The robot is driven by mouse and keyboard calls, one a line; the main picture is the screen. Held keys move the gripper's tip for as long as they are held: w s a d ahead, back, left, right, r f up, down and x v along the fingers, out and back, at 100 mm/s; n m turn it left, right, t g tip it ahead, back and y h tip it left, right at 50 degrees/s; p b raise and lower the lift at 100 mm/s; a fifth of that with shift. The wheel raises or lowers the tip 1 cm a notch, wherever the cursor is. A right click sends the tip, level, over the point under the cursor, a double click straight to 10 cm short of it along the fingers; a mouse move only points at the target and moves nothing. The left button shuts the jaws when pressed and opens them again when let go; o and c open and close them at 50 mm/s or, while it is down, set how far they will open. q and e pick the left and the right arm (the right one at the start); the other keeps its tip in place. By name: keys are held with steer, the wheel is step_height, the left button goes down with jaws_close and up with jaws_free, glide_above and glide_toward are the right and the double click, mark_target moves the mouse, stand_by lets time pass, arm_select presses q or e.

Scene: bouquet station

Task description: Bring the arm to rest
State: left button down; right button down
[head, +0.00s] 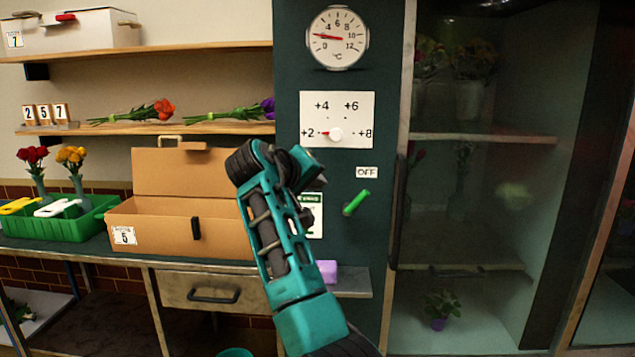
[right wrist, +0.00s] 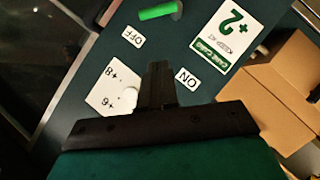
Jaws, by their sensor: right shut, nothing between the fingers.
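My right arm rises from the bottom of the head view, and its right gripper (head: 306,172) is in front of the dark green control panel, partly hidden by the wrist. In the right wrist view the black fingers (right wrist: 158,82) are together with nothing between them. They overlap the panel beside the white knob there; contact cannot be told. The knob (head: 336,134) has its red pointer toward +2. A green lever (head: 356,202) sits below the OFF label (head: 367,172). The ON label (right wrist: 188,78) shows only in the wrist view. My left gripper is not in view.
An open cardboard box (head: 150,225) stands on the bench left of my arm, close to it. A green tray (head: 60,228) is farther left. Shelves (head: 230,128) hold flowers above. A glass-fronted cabinet (head: 470,200) is at right. A round gauge (head: 337,38) hangs above the panel.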

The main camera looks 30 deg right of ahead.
steer(key=s+a+f+n+t+y, duration=0.1)
steer(key=s+f+y, duration=0.15)
steer(key=f, duration=0.75)
steer(key=s+a+f+n+t+y, duration=0.1)
steer(key=s+a+f+n+y, duration=0.15)
steer(key=f, duration=0.75)
steer(key=s+a+f+n+t+y, duration=0.1)
steer(key=s+f+y, duration=0.15)
steer(key=f, duration=0.85)
steer(key=s+a+f+y, duration=0.2)
steer(key=s+a+f, duration=0.1)
steer(key=s, duration=0.5)
steer(key=s+a+f+y, duration=0.2)
steer(key=s+a+f, duration=0.1)
steer(key=s, duration=0.5)
steer(key=s+a+f+y, duration=0.2)
steer(key=s+f, duration=0.3)
steer(key=s, duration=0.4)
steer(key=shift+a+m+t, duration=0.4)
steer(key=shift+m, duration=0.05)
steer(key=shift+f, duration=0.1)
